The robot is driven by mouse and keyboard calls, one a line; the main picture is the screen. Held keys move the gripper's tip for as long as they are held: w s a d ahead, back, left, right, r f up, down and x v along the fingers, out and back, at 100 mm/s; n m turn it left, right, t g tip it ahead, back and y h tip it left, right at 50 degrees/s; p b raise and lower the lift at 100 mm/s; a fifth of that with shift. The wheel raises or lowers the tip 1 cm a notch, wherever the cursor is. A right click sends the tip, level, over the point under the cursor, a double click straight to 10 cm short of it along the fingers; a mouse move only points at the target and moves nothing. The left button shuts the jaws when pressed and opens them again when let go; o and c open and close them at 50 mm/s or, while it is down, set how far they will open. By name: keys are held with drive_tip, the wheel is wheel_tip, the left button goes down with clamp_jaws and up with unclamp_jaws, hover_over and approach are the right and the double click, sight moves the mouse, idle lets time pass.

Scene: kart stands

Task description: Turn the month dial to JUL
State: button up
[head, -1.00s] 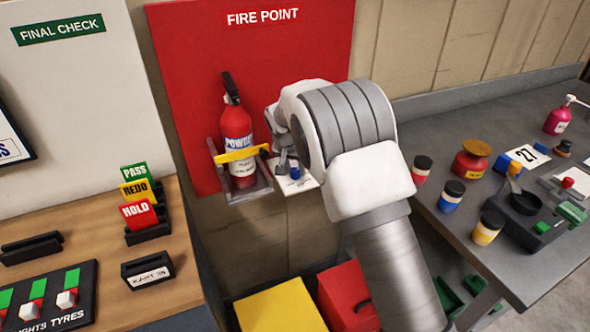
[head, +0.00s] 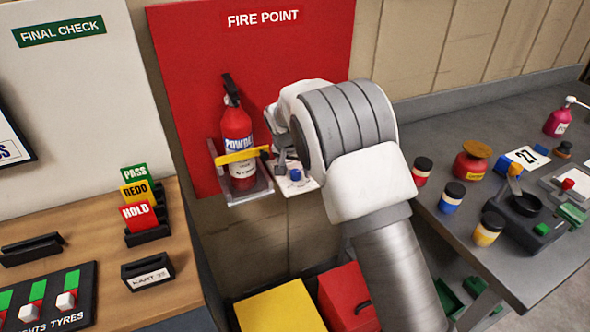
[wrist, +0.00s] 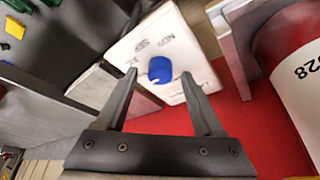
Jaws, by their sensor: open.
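The month dial is a blue knob (wrist: 160,70) on a white plate (wrist: 140,43) with month letters around it, some too small to read. A small white mark shows on the knob's lower edge in the wrist view. In the head view the knob (head: 296,175) and plate (head: 293,188) show beside the fire extinguisher, partly behind my arm. My gripper (wrist: 160,82) is open, its two fingers on either side of the knob in the wrist view. I cannot tell whether the fingers touch it. In the head view my gripper is mostly hidden by my wrist.
The red extinguisher (head: 238,130) sits in a bracket (head: 262,187) with a yellow strap (head: 240,156), close left of the plate. The red FIRE POINT board (head: 190,60) is behind. A grey bench (head: 450,140) with jars is right; yellow (head: 280,308) and red (head: 345,295) boxes stand below.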

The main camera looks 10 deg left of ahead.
drive_tip(key=p+v, duration=0.1)
drive_tip(key=v, duration=1.6)
drive_tip(key=shift+f, duration=0.15)
